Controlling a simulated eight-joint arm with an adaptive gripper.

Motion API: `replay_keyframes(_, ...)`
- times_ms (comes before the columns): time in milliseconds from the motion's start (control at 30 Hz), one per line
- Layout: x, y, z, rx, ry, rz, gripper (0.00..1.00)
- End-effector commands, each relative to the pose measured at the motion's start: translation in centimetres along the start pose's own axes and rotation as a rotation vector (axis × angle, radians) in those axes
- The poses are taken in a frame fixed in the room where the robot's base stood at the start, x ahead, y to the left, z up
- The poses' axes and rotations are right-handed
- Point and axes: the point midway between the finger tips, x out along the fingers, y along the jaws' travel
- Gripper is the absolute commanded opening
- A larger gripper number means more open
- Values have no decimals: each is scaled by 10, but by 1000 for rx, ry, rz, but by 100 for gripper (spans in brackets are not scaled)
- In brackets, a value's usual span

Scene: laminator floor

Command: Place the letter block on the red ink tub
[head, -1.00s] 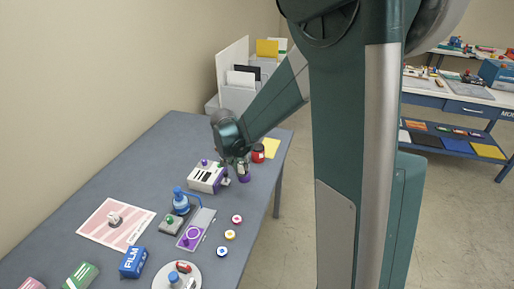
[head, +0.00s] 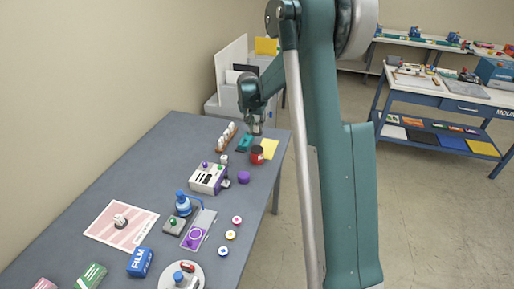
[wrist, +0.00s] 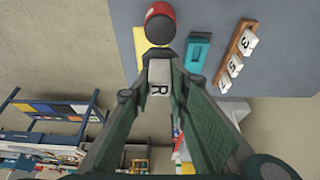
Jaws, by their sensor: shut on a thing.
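A white letter block marked R (wrist: 159,88) is between the fingertips of my gripper (wrist: 160,72) in the wrist view. My gripper is shut on it and holds it in the air. In the head view my gripper (head: 256,124) is near the far end of the table, beyond the red ink tub (head: 257,155). The tub also shows at the top of the wrist view (wrist: 160,22), apart from the block. The tub stands on the table beside a yellow sheet (head: 270,148).
A teal block-shaped thing (head: 245,142) and a wooden rack with white number blocks (head: 227,136) stand left of the tub. A purple tub (head: 243,177) and a white machine (head: 208,179) are nearer. White sorter bins (head: 222,100) stand beyond the table's far end.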

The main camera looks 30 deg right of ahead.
Motion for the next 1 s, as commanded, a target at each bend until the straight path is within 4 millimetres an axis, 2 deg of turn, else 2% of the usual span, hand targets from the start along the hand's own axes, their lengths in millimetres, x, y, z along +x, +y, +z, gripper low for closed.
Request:
replay_keyframes(133,1,1,-5,-1,1,-1,0)
replay_keyframes(533,5,0,-4,-1,1,-1,0)
replay_keyframes(1000,54,1,17,-1,1,-1,0)
